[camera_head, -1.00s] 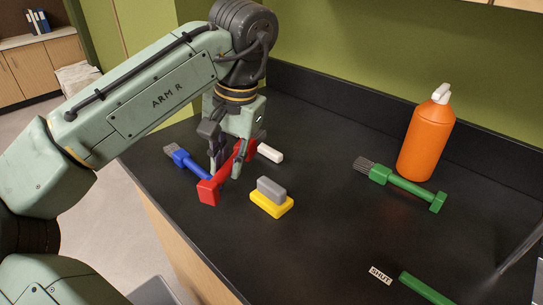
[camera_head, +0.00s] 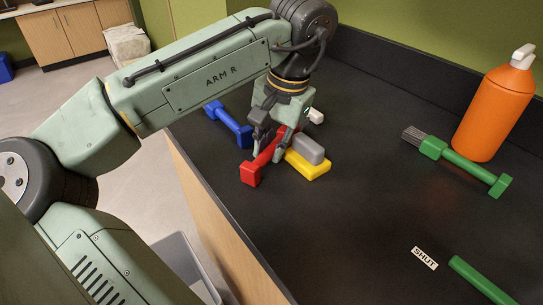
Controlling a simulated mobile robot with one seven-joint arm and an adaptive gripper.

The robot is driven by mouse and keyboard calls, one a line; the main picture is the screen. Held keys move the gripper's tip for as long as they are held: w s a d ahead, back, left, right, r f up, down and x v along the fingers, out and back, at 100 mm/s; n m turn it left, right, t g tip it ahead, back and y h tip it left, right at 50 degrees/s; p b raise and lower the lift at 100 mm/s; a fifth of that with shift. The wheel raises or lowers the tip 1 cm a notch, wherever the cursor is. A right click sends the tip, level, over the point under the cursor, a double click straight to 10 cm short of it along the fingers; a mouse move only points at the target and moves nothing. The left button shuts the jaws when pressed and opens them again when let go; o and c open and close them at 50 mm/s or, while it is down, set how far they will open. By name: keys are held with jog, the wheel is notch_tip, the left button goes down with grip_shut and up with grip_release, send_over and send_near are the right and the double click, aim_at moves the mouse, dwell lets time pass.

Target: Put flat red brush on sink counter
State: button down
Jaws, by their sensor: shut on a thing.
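The red brush (camera_head: 252,172) is on or just above the black counter (camera_head: 345,235), near its left edge. My gripper (camera_head: 268,150) points down and is shut on the red brush's handle. The fingers hide part of the handle, and I cannot tell whether the brush touches the surface. No sink basin shows clearly.
A yellow block (camera_head: 312,170) with a grey top (camera_head: 308,149) lies close right of my gripper. A blue brush (camera_head: 230,123) lies behind left, a white piece (camera_head: 316,116) behind right. The counter's front middle is clear.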

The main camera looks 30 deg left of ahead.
jog(key=shift+f, duration=0.1)
jog(key=shift+f, duration=0.15)
jog(key=c, duration=1.5)
grip_release()
jog(key=shift+o, duration=0.2)
jog(key=p+v, duration=0.7)
jog(key=v, duration=0.5)
jog(key=shift+w, duration=0.1)
